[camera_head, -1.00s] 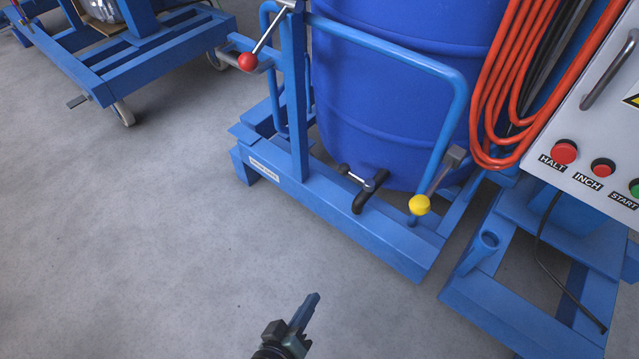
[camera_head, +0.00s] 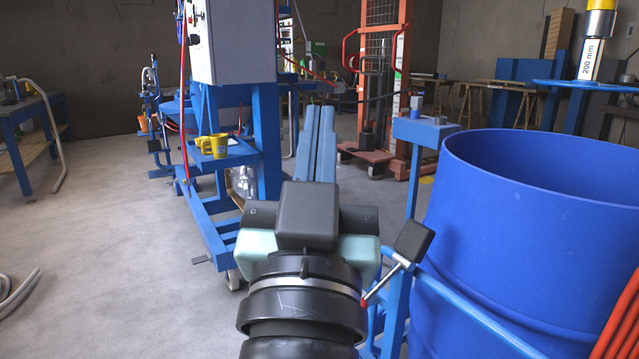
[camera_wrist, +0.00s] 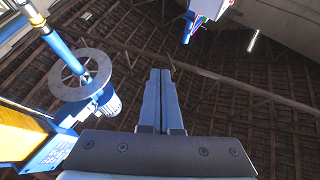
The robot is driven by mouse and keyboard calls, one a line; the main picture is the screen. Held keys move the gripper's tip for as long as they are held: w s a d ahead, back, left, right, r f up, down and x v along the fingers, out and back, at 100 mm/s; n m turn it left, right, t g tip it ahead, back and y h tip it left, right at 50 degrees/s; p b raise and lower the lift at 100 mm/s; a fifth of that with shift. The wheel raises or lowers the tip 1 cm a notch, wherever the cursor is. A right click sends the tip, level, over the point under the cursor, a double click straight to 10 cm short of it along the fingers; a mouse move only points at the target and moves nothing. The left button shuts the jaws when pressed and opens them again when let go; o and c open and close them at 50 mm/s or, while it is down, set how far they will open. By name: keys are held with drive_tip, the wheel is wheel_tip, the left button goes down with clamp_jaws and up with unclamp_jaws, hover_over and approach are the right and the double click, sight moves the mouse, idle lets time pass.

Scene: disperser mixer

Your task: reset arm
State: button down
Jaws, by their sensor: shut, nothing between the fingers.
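My gripper (camera_head: 318,115) stands raised in the middle of the head view, its two blue fingers together and pointing away from the camera. In the wrist view the fingers (camera_wrist: 161,78) also lie side by side with nothing between them, pointing toward the ceiling. In the head view, my gripper is left of the large blue drum (camera_head: 515,235) and apart from it. A lever with a red ball (camera_head: 365,304) and a black block at its other end shows just right of my wrist, partly hidden by it.
An orange lift (camera_head: 378,80) stands farther back. Open floor (camera_head: 110,220) lies to the left. A disperser disc (camera_wrist: 83,75) shows in the wrist view.

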drive_tip(key=s+r+n+t+y+p, duration=0.15)
drive_tip(key=s+r+t, duration=0.25)
drive_tip(key=s+r, duration=0.65)
drive_tip(key=w+r+p, duration=0.3)
drive_tip(key=r+p, duration=3.4)
drive_tip(key=r, duration=0.1)
drive_tip(key=shift+g, duration=0.3)
drive_tip(key=shift+f, duration=0.1)
